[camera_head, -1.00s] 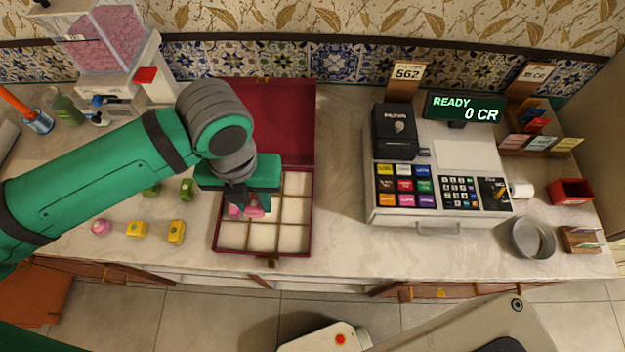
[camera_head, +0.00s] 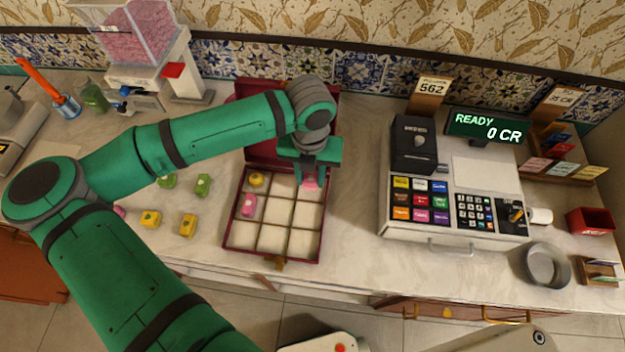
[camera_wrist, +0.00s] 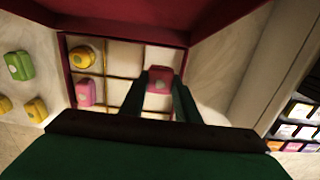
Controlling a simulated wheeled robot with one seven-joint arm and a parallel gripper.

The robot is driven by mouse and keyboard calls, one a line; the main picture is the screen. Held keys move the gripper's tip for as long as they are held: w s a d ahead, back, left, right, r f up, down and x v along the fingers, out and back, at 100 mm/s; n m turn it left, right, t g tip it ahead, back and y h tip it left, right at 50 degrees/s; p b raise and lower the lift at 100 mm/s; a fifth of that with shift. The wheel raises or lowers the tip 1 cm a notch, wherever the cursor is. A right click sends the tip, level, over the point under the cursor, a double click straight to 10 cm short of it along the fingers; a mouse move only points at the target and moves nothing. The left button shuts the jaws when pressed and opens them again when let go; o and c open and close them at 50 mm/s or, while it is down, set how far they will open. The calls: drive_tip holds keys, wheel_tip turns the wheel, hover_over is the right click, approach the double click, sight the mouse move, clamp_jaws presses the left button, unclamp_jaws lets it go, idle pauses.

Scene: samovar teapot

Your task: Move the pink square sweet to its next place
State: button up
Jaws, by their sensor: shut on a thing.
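My gripper (camera_head: 312,178) is shut on the pink square sweet (camera_head: 311,184), at the far right compartment of the open red box (camera_head: 228,232). In the wrist view the sweet (camera_wrist: 159,80) sits between my two fingers (camera_wrist: 158,98). I cannot tell whether it touches the compartment floor. A round yellow sweet (camera_head: 257,180) lies in the far left compartment. Another pink sweet (camera_head: 248,206) lies in the middle left compartment. The other compartments that I can see are empty.
Green sweets (camera_head: 203,185) and yellow sweets (camera_head: 188,225) lie on the counter left of the box. A pink one (camera_head: 119,211) is partly hidden by my arm. The red lid (camera_head: 262,150) stands open behind. The cash register (camera_head: 450,225) is to the right.

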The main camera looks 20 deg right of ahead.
sight(312, 182)
drive_tip(key=shift+w+d+f, duration=0.1)
drive_tip(key=shift+d+f, duration=0.1)
drive_tip(key=shift+f, duration=0.05)
drive_tip(key=shift+w+d+f, duration=0.15)
drive_tip(key=shift+f, duration=1.6)
drive_tip(key=shift+f, duration=0.15)
drive_tip(key=o, duration=0.7)
drive_tip(key=shift+o, duration=0.2)
wheel_tip(312, 182, up, 12)
drive_tip(key=shift+r, duration=0.2)
